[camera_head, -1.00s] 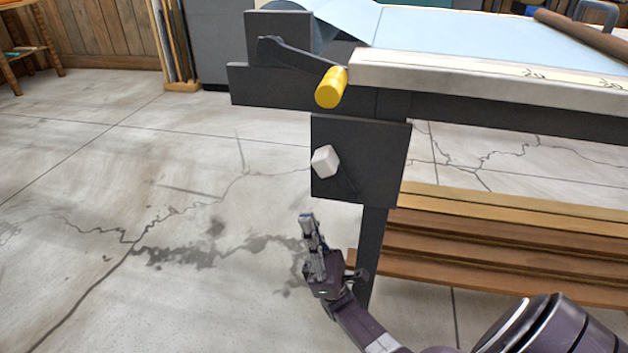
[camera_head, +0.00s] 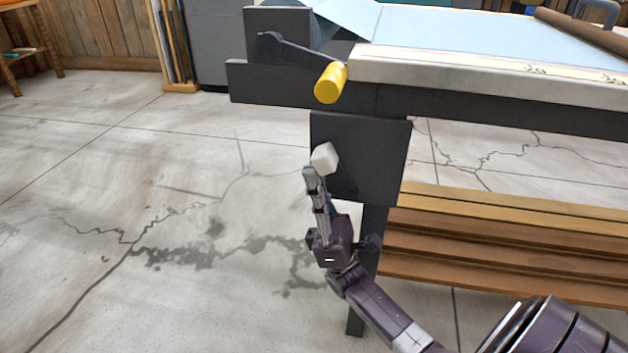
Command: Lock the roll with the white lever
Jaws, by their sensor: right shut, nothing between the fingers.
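The white lever (camera_head: 325,157) shows as a small white block on a dark square plate (camera_head: 375,160) fixed to the table's leg. My right gripper (camera_head: 311,172) is shut and empty, pointing up, with its fingertips just below the lever's lower left side. I cannot tell whether they touch it. The roll (camera_head: 338,15) of light blue sheet is at the top, partly hidden by the dark end frame, and its sheet lies over the table. A crank with a yellow handle (camera_head: 331,83) sits above the plate. My left gripper is not in view.
The table's pale front edge (camera_head: 480,74) runs right from the crank. Brown planks (camera_head: 500,240) are stacked low behind the leg. A brown tube (camera_head: 585,33) lies on the table. The concrete floor at left is clear.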

